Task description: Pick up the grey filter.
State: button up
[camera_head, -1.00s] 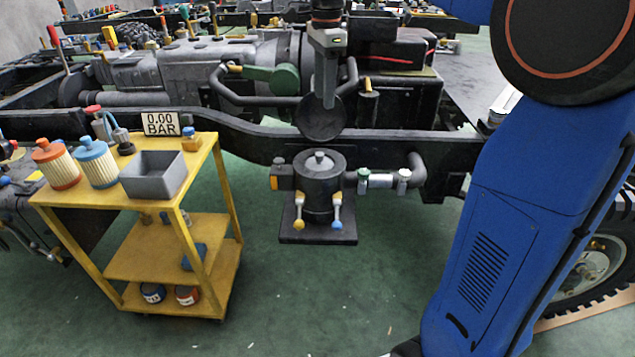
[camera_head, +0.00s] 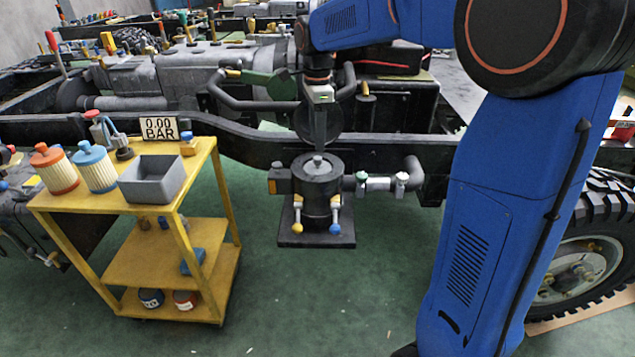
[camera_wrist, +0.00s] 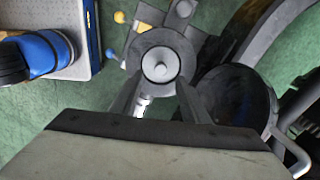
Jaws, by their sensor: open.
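I see no separate filter that is plainly grey. My gripper (camera_head: 321,146) is above the canister in the head view, fingers pointing down. In the wrist view my gripper (camera_wrist: 158,95) is open, its two fingers apart with nothing between them. Whether the fingers touch the canister cannot be told.
A dark chassis rail (camera_head: 250,139) runs behind the canister. Green floor is clear in front.

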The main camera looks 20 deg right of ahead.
aim_at(317, 158)
jog(key=shift+w+f, duration=0.1)
jog(key=shift+f, duration=2.75)
grip_shut()
